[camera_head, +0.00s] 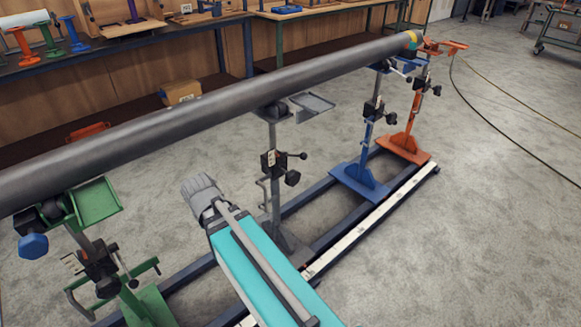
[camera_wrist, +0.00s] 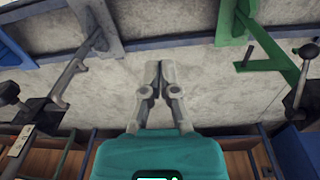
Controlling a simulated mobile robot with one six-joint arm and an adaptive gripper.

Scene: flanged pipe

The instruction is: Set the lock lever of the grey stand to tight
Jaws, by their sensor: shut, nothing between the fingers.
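The grey stand (camera_head: 274,200) stands upright under the long dark pipe (camera_head: 220,101) in the head view. Its black clamp block (camera_head: 268,160) has a dark lever with a ball end (camera_head: 303,155), pointing right and roughly level. A black knob (camera_head: 292,178) sits just below. In the wrist view the grey stand (camera_wrist: 93,22) runs along the left, with a dark knob (camera_wrist: 9,92) near the left edge; I cannot tell which part this is. My gripper (camera_wrist: 158,66) is shut and empty over bare floor, between the grey and green stands, touching neither.
A green stand (camera_head: 100,199) is at the left; it also shows in the wrist view (camera_wrist: 230,25). Blue (camera_head: 362,172) and orange (camera_head: 404,146) stands are at the right. Dark floor rails (camera_head: 330,195) link the stands. Workbenches (camera_head: 150,48) line the back. Floor at right is open.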

